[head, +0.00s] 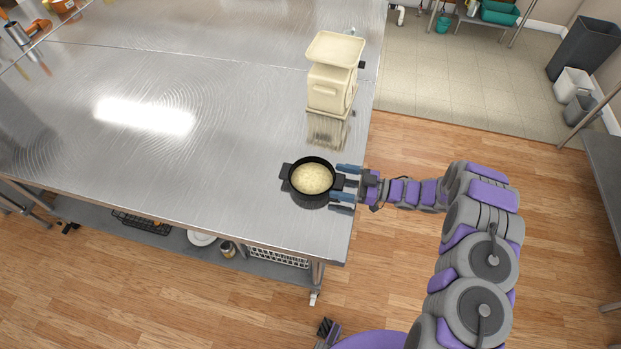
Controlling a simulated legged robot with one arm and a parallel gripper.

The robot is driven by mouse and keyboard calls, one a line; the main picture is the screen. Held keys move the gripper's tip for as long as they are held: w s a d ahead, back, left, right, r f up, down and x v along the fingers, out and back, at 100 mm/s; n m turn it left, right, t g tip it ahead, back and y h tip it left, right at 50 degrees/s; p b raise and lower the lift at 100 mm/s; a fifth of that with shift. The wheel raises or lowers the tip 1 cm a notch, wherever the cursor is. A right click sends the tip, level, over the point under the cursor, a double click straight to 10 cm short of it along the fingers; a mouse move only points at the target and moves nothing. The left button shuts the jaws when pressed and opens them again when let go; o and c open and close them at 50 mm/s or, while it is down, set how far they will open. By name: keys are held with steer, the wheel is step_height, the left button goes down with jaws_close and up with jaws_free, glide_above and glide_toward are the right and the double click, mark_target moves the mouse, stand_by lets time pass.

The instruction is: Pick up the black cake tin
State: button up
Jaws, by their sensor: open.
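The black cake tin (301,165) is round, has small side handles and holds something pale yellow. It sits upright on the steel table near its right edge. My gripper (340,184) reaches in from the right and is open. Its two blue-grey fingers lie on either side of the tin's right handle, one toward the back and one toward the front. I cannot tell whether the fingers touch the tin.
A cream kitchen scale (331,85) stands on the steel table (190,160) just behind the tin. The table to the left is clear. A lower shelf holds a white plate (201,238) and a white basket (278,257). Wooden floor lies to the right.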

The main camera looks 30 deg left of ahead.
steer(key=shift+d+r, duration=0.1)
steer(key=shift+d, duration=0.35)
steer(key=shift+a, duration=0.15)
steer(key=shift+c, duration=1.2)
steer(key=shift+a, duration=0.6)
steer(key=c, duration=0.4)
steer(key=shift+c, duration=0.9)
steer(key=shift+d, duration=0.55)
steer(key=c, duration=0.5)
steer(key=shift+a, duration=0.2)
